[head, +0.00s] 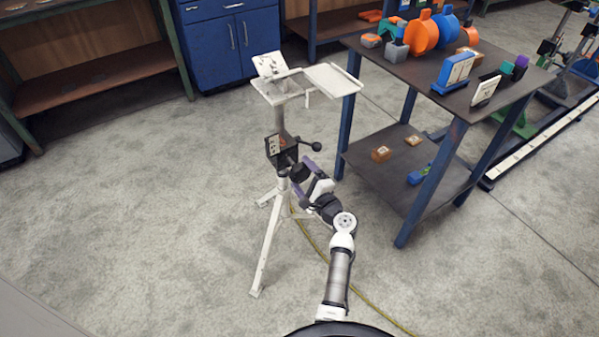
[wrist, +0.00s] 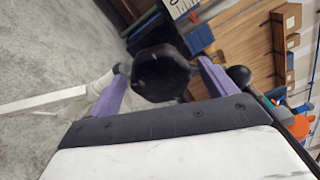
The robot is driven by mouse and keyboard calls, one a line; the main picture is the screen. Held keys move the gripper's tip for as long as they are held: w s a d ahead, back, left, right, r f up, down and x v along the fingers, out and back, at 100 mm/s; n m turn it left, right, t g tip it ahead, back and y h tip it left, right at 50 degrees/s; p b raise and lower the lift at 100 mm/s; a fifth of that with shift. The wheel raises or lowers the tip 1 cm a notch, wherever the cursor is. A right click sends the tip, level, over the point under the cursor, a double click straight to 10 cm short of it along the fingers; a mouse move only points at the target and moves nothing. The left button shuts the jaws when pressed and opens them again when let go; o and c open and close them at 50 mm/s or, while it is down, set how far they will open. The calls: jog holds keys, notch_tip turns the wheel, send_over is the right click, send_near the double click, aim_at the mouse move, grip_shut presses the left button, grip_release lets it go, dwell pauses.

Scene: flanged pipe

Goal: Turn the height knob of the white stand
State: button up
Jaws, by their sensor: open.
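The white stand (head: 278,208) is upright on tripod legs, left of the steel bench, with a flat tray top (head: 333,80). The dark height knob (head: 299,172) sits on its column, facing my arm. In the wrist view the knob (wrist: 158,72) is a black, many-sided disc. My gripper (head: 302,174) is open, with purple fingers. In the wrist view its fingertips (wrist: 162,68) lie on either side of the knob, close to its edges. I cannot tell whether they touch it.
A black lever with a ball end (head: 316,146) sticks out just above the knob. The blue-legged bench (head: 440,95) stands close on the right. A yellow cable (head: 350,285) runs over the floor beside my arm. The floor to the left is clear.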

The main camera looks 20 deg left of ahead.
jog(key=b+v, duration=0.1)
jog(key=v, duration=1)
jog(key=shift+s+d, duration=0.2)
